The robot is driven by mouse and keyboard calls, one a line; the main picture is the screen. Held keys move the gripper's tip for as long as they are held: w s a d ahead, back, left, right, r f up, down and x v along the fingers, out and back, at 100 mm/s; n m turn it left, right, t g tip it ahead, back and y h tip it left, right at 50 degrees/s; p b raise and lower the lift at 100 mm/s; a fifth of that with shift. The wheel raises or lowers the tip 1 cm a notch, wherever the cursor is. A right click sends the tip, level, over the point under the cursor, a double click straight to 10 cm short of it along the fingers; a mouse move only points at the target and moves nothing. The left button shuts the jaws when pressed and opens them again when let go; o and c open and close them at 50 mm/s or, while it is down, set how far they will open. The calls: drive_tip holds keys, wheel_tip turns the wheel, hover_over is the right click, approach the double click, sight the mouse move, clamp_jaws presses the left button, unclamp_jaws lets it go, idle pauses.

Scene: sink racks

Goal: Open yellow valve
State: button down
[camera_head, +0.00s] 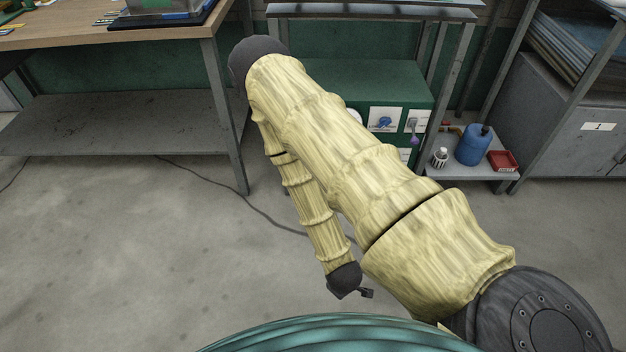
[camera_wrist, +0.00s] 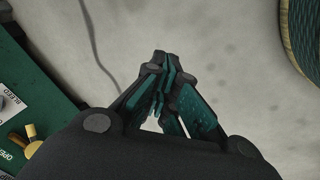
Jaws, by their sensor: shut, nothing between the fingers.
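The yellow valve (camera_wrist: 31,132) shows at the lower left edge of the wrist view. It has a yellow handle and sits on a green panel (camera_wrist: 45,95) with "BLEED" and "OPEN" lettering near it. Part of the valve is cut off or hidden by my wrist. In the head view my arm covers part of the green cabinet (camera_head: 385,93), and I cannot make out the yellow valve there. My gripper (camera_wrist: 164,62) is shut and empty, over bare floor and apart from the panel. In the head view only the dark wrist end shows; the fingers are hard to make out.
A workbench (camera_head: 110,38) stands at the left. A blue jug (camera_head: 473,146), a white bottle (camera_head: 439,158) and a red tray (camera_head: 502,161) are on a low shelf at the right, beside a grey cabinet (camera_head: 575,125). A cable crosses the otherwise open floor.

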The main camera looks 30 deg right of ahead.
drive_tip(key=w+d+f+n+t+h+b, duration=0.4)
drive_tip(key=w+d, duration=0.3)
drive_tip(key=w, duration=0.4)
drive_tip(key=w+d+f+n+t+h+b, duration=0.1)
drive_tip(key=w+d+f+n+t+b, duration=0.25)
drive_tip(key=w+d+f+n, duration=0.5)
drive_tip(key=w+a+r+n+t+h+b, duration=0.1)
drive_tip(key=w+r+n+t+b, duration=0.2)
drive_tip(key=w, duration=0.6)
drive_tip(key=w+r+n+t+h+b, duration=0.1)
drive_tip(key=w+n+t+h+b, duration=0.15)
drive_tip(key=w+n+b, duration=0.4)
drive_tip(key=w+d+r+m+b, duration=0.1)
drive_tip(key=w+d+r+b, duration=0.2)
drive_tip(key=w+d, duration=0.4)
drive_tip(key=shift+w+r+m+y, duration=0.35)
drive_tip(key=shift+w+r, duration=0.1)
drive_tip(key=shift+w, duration=0.85)
